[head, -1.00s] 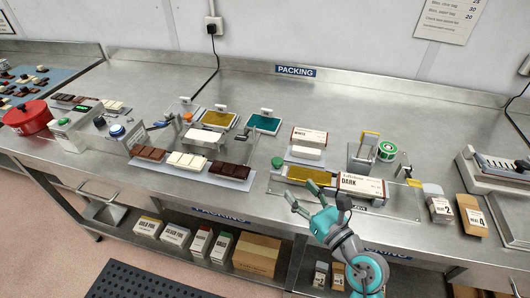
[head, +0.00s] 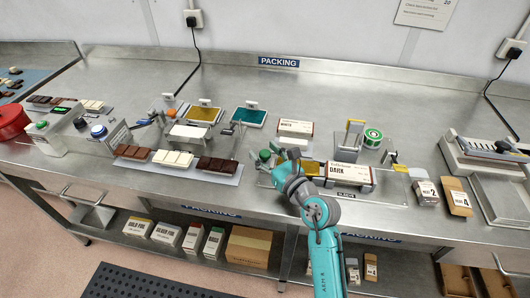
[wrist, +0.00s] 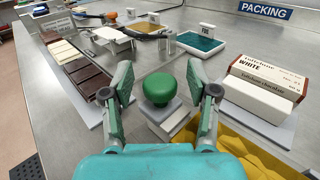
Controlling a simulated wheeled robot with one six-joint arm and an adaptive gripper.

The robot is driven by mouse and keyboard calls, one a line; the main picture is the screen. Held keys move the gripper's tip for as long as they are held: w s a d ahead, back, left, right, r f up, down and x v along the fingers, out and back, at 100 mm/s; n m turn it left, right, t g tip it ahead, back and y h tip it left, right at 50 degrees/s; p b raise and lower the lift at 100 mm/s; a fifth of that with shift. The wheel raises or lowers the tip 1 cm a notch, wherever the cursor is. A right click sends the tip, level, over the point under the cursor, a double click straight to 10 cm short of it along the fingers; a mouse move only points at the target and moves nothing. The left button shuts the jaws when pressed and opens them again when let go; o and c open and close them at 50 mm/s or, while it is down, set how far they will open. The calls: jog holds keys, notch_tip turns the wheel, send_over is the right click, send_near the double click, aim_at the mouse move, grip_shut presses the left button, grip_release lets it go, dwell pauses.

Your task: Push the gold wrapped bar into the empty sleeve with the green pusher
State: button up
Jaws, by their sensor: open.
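The green pusher (wrist: 160,86) has a round green knob on a pale block. In the wrist view it stands between the open fingers of my gripper (wrist: 160,92), with a gap on each side. In the head view the knob (head: 265,155) shows just beyond my gripper (head: 275,161). The gold wrapped bar (wrist: 268,155) lies at the lower right of the wrist view, partly hidden by my gripper. The sleeve marked DARK (head: 343,172) lies on the jig to the right of the bar. I cannot see into its opening.
A white bar box (wrist: 266,84) on a pale stand lies behind the jig. A tray of chocolate bars (head: 178,164) is to the left. Foil pads (head: 204,114) stand behind it. A tape roll and dispenser (head: 373,138) are at back right.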

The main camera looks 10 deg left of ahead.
grip_shut()
jog(key=shift+s+d, duration=0.1)
jog(key=shift+d, duration=3.6)
grip_release()
jog(key=v, duration=1.2)
jog(key=shift+d, duration=0.1)
